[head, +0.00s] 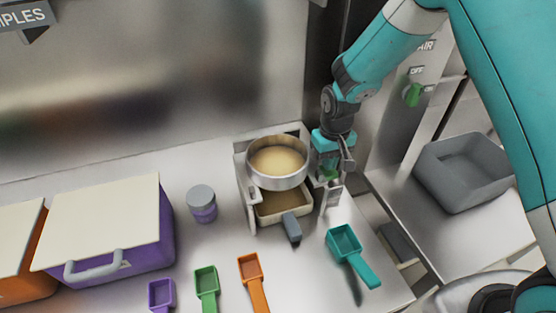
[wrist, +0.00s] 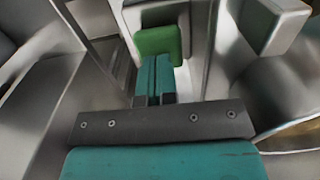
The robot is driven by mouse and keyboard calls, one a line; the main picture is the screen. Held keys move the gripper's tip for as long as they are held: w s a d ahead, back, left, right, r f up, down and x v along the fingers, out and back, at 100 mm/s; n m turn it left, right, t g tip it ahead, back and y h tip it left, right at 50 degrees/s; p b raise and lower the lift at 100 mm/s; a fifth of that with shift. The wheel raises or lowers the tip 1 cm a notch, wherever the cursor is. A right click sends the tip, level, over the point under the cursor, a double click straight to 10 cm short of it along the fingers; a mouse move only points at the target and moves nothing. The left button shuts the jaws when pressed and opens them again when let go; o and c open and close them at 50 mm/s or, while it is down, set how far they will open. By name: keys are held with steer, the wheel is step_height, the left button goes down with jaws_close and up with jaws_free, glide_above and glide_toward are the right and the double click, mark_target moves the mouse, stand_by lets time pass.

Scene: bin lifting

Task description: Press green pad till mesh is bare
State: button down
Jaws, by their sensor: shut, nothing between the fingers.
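A round metal sieve (head: 249,170) sits in a pale shaker frame (head: 243,185). Tan powder (head: 277,160) covers its mesh, and no bare mesh shows. A cream tray (head: 268,218) with a grey handle and some tan powder stands below it. The green pad (wrist: 158,40) is on the frame's right side. It shows only partly in the head view (head: 327,174), behind my gripper. My gripper (wrist: 154,60) is shut and empty. Its fingertips overlap the pad's lower edge in the wrist view; I cannot tell whether they touch it.
A teal scoop (head: 345,243) lies right of the tray. Green (head: 206,283), orange (head: 251,269) and purple (head: 161,294) scoops lie in front. A lidded jar (head: 202,205) and a purple bin (head: 130,254) stand left. A grey tub (head: 465,170) is at the right.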

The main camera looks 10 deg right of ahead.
steer(key=shift+f, duration=0.15)
steer(key=shift+f+b, duration=0.75)
steer(key=shift+f, duration=0.2)
steer(key=shift+r+p, duration=0.8)
steer(key=shift+r, duration=0.3)
step_height(320, 180, up, 6)
steer(key=p, duration=0.4)
